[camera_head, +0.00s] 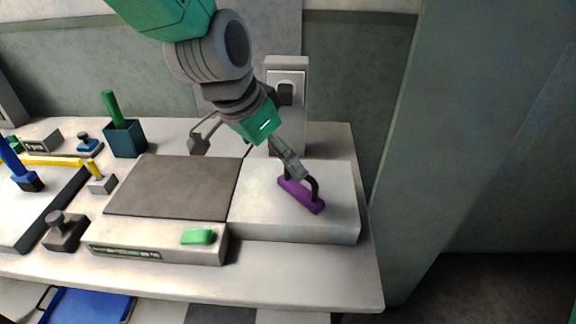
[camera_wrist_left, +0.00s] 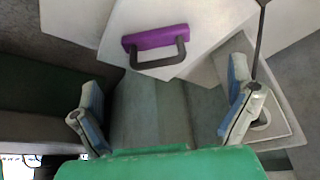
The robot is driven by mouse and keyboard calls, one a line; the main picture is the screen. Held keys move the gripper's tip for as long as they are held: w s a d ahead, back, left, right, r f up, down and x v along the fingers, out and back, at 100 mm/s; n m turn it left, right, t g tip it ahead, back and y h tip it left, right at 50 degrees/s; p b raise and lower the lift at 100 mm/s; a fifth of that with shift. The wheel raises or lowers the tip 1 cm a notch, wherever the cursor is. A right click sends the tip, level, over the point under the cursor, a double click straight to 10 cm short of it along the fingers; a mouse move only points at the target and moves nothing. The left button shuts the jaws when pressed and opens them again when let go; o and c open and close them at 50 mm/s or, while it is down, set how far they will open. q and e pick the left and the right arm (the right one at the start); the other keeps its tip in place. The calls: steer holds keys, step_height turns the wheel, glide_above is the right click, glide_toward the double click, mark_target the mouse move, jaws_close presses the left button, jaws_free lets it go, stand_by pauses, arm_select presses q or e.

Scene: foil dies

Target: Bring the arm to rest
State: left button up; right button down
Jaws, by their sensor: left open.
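My left gripper (camera_head: 246,156) hangs over the back of the bench, its fingers spread wide with nothing between them. In the left wrist view the two fingertips (camera_wrist_left: 165,98) stand far apart. A purple die with a dark handle (camera_head: 299,194) lies on the white block (camera_head: 335,222) right of the grey plate. One finger overlaps its handle in the head view. In the left wrist view the purple die (camera_wrist_left: 155,36) lies beyond the fingers, apart from them. My right gripper is not in view.
A machine with a grey plate (camera_head: 175,187) and a green piece (camera_head: 198,237) fills the middle. A blue holder (camera_head: 124,140) with a green tool stands behind left. A wall box (camera_head: 287,75) with a cable is close behind the gripper. The bench's right edge is clear.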

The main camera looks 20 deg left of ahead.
arm_select(q)
steer(key=shift+s+d+r, duration=0.25)
steer(key=shift+d+r, duration=0.3)
steer(key=shift+r, duration=0.3)
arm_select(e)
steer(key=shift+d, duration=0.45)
